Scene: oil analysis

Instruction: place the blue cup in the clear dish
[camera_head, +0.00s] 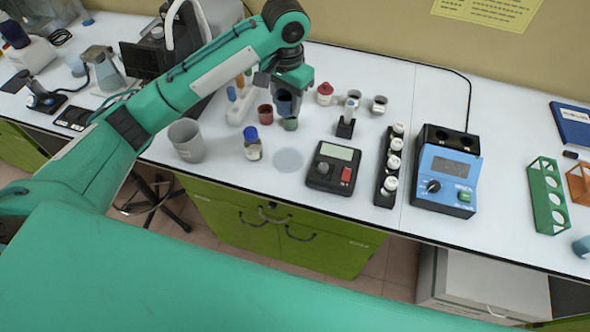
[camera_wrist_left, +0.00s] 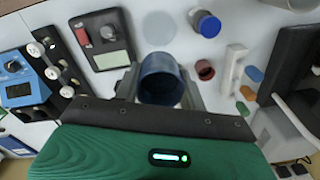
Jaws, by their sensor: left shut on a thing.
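The blue cup (camera_head: 284,103) is held in my left gripper (camera_head: 288,112) above the white bench, between the small bottles at the back. In the left wrist view, the cup (camera_wrist_left: 160,82) sits between the two fingers of my left gripper (camera_wrist_left: 161,88), its open mouth facing the camera. The clear dish (camera_head: 289,160) is a flat, pale disc on the bench, nearer the front edge than the cup. It also shows in the left wrist view (camera_wrist_left: 157,27), beyond the cup and apart from it. My right gripper is not in view.
A blue-capped jar (camera_head: 252,145) stands left of the dish, with a grey beaker (camera_head: 187,141) farther left. A dark meter (camera_head: 333,167) lies close to its right. A small red cup (camera_head: 265,114) and a red-capped bottle (camera_head: 325,94) flank the gripper.

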